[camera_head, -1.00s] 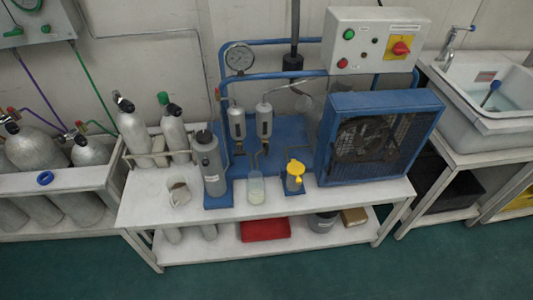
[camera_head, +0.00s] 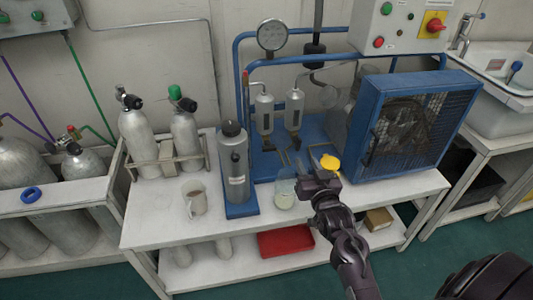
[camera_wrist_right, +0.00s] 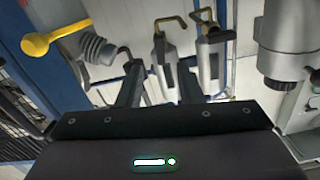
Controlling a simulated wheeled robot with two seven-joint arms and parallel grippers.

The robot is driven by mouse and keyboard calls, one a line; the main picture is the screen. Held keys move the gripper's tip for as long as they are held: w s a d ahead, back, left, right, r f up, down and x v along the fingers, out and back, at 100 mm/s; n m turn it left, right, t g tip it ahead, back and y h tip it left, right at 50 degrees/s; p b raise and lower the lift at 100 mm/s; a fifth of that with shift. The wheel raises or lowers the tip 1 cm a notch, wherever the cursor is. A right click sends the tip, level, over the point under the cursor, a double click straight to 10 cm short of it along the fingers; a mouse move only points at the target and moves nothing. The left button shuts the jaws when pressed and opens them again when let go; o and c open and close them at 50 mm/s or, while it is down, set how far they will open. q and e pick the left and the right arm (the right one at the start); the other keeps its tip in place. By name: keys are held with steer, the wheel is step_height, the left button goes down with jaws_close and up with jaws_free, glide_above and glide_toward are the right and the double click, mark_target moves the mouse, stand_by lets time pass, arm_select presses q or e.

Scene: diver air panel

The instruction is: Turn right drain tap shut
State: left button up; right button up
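Two silver separators hang side by side at the middle of the panel, the left one (camera_head: 264,114) and the right one (camera_head: 294,108), each with a bent drain tube below. In the right wrist view they appear turned over, the right separator (camera_wrist_right: 164,72) left of the left separator (camera_wrist_right: 211,58). My right gripper (camera_head: 304,162) is open and empty, below and in front of the right separator. In the wrist view its fingers (camera_wrist_right: 160,78) stand apart, framing the right separator. The right drain tap's handle cannot be told apart clearly. My left gripper is out of view.
A yellow-topped part (camera_head: 329,162) is close right of my right gripper, also in the wrist view (camera_wrist_right: 48,38). A jar (camera_head: 285,197) stands below the gripper. The grey tower (camera_head: 234,165) is left, the blue fan cage (camera_head: 420,125) right.

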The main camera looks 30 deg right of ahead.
mark_target(300, 143)
steer(key=x, duration=0.4)
steer(key=r+x, duration=0.1)
steer(key=x, duration=0.1)
steer(key=shift+w+d+r, duration=0.1)
steer(key=shift+w+d, duration=0.1)
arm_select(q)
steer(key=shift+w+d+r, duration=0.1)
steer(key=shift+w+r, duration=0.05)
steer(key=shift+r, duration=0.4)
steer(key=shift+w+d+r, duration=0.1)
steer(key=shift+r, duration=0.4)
arm_select(e)
steer(key=shift+w+d, duration=0.15)
steer(key=shift+w, duration=0.55)
jaws_close()
